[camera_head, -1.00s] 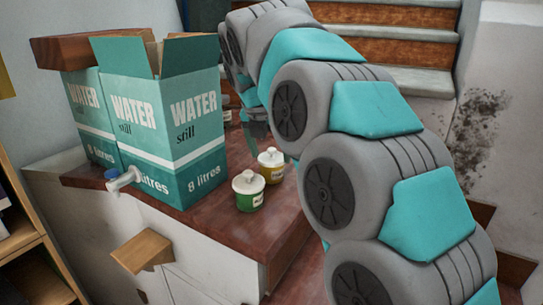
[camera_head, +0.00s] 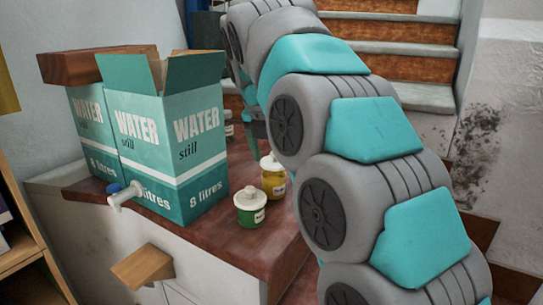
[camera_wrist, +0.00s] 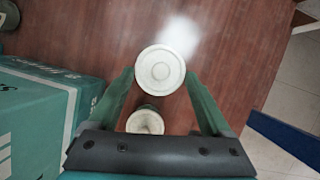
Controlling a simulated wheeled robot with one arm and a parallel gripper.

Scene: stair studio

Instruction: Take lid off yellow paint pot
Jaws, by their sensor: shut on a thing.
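The yellow paint pot (camera_head: 273,186) stands on the brown worktop with a white knobbed top. The green paint pot (camera_head: 250,213), also white-topped, stands in front of it. In the wrist view my gripper (camera_wrist: 160,78) has its fingers on either side of a white round lid (camera_wrist: 160,70), shut on it. Whether a pot is under this lid, and which, I cannot tell. A second white round lid (camera_wrist: 145,120) lies nearer the gripper's base, apart from the fingertips. In the head view my arm hides most of my gripper, behind the yellow pot.
Teal water boxes (camera_head: 195,160) stand left of the pots, one with open flaps; a box also shows in the wrist view (camera_wrist: 45,110). Another small white-topped container (camera_head: 229,128) stands behind. The worktop (camera_wrist: 240,50) is bare to the right of the held lid.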

